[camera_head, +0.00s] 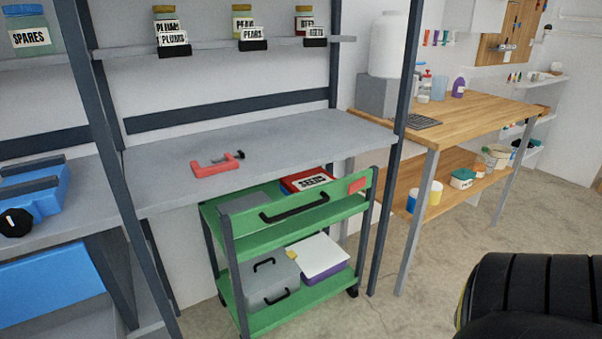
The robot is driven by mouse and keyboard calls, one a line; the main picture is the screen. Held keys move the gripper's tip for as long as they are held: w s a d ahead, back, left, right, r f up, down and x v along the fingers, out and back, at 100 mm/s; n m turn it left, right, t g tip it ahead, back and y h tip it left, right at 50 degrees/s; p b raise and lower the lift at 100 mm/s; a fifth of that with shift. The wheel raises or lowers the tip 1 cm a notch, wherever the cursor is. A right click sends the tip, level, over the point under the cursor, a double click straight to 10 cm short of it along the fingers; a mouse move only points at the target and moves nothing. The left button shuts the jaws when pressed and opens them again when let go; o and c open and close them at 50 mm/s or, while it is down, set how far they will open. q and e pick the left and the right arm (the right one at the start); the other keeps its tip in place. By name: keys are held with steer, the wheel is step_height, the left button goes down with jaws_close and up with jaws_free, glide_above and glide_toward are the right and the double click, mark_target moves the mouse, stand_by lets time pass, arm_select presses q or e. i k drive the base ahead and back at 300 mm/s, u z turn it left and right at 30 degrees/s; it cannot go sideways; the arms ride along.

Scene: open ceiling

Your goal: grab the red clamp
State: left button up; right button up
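The red clamp (210,169) lies on the grey shelf (290,140) above the green cart, near the shelf's front edge. It is a red C-shaped frame with a dark screw part at its right end. Nothing touches or covers it. Neither my left nor my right gripper shows in the head view.
A green cart (247,248) holding boxes stands below the shelf. Dark uprights (398,125) flank the shelf. Labelled jars (243,22) stand above it. A blue toolbox (32,195) sits left, a wooden workbench (470,115) right. A black ridged object (530,295) fills the lower right.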

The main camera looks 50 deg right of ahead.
mark_target(231, 163)
steer(key=z, duration=0.25)
steer(key=k, duration=0.45)
steer(key=z, duration=0.2)
steer(key=i, duration=0.6)
steer(key=z, duration=1.45)
steer(key=i, duration=1.25)
steer(key=u, duration=1.85)
